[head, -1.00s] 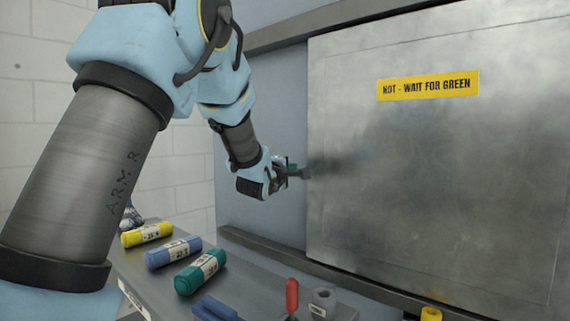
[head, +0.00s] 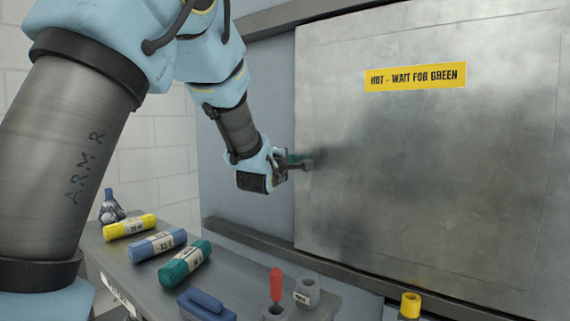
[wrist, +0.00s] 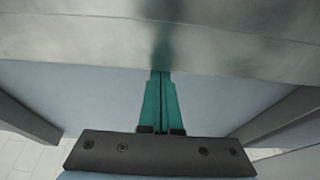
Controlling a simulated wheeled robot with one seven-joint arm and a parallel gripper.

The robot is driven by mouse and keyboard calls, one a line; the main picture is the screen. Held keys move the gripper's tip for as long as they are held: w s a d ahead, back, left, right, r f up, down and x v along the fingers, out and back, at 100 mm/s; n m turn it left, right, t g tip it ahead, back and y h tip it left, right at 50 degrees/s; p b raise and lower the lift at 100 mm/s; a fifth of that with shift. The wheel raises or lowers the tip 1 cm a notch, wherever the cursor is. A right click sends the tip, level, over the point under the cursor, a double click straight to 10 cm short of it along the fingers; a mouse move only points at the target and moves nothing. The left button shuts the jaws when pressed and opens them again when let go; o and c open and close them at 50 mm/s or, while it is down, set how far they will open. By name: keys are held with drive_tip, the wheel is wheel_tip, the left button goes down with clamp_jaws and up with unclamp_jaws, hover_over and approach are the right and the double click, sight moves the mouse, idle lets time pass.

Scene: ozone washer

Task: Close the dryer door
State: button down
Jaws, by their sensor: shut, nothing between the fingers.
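The dryer door is a large brushed-metal panel (head: 420,190) filling the right of the head view, with a yellow sign (head: 415,77) reading "HOT - WAIT FOR GREEN". It lies between an upper and a lower rail, with pale blue cabinet face (head: 250,120) bare to its left. My gripper (head: 303,163) is at the door's left edge, about mid-height, its tips overlapping the edge in the picture. In the wrist view its teal fingers (wrist: 161,74) are together and empty, tips at the metal door's edge (wrist: 90,45). Whether they touch the door I cannot tell.
A grey bench (head: 240,280) stands below, holding a yellow roll (head: 130,227), a blue roll (head: 158,245), a green roll (head: 185,263), a blue block (head: 206,304) and a red-handled tool (head: 276,285). The lower rail (head: 250,238) runs above its back edge.

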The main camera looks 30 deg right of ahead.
sight(390, 168)
drive_tip(key=s+d+b, duration=0.1)
drive_tip(key=s+d, duration=0.3)
drive_tip(key=s, duration=0.4)
drive_tip(key=s+d+b, duration=0.2)
drive_tip(key=s+d, duration=0.1)
drive_tip(key=s, duration=0.5)
drive_tip(key=s+d+b, duration=0.1)
drive_tip(key=s+d, duration=0.3)
drive_tip(key=s, duration=0.4)
drive_tip(key=shift+s+d, duration=0.25)
drive_tip(key=shift+d, duration=0.1)
